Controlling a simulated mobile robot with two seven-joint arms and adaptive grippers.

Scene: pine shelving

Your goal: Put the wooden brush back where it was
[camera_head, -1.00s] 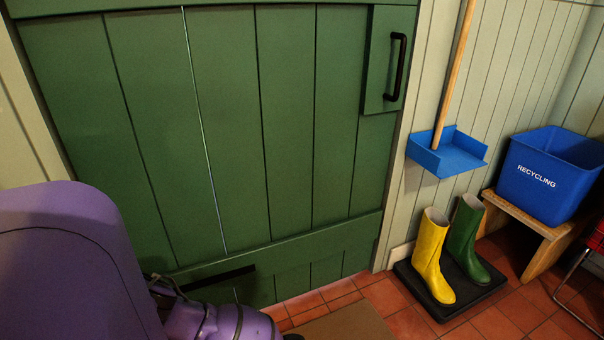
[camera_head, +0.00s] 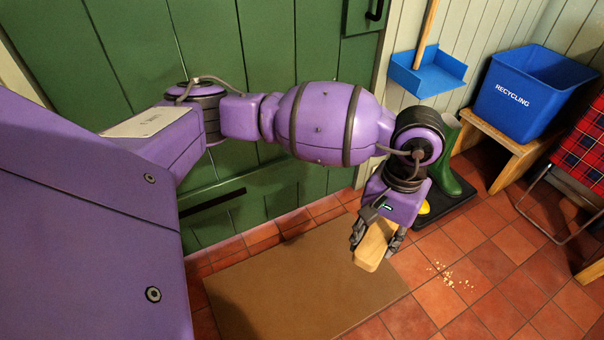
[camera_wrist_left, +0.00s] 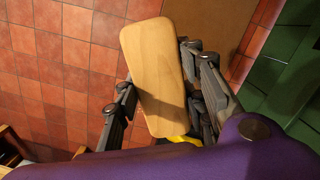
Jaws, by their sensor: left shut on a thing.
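The wooden brush (camera_head: 372,248) is a pale wood block with rounded corners. My left gripper (camera_head: 376,238) is shut on it and holds it above the floor, near the right edge of the brown doormat. In the left wrist view the brush (camera_wrist_left: 153,75) shows its broad flat wooden face, and the fingers of my left gripper (camera_wrist_left: 160,108) lie on both sides of it. No bristles show in either view. My right gripper is not in view.
Crumbs (camera_head: 452,277) lie on the red tiles right of the doormat (camera_head: 300,290). Green boots (camera_head: 447,165) stand on a black tray behind my wrist. A blue dustpan (camera_head: 428,72) is against the wall. A blue recycling bin (camera_head: 530,90) stands on a wooden bench (camera_head: 505,145).

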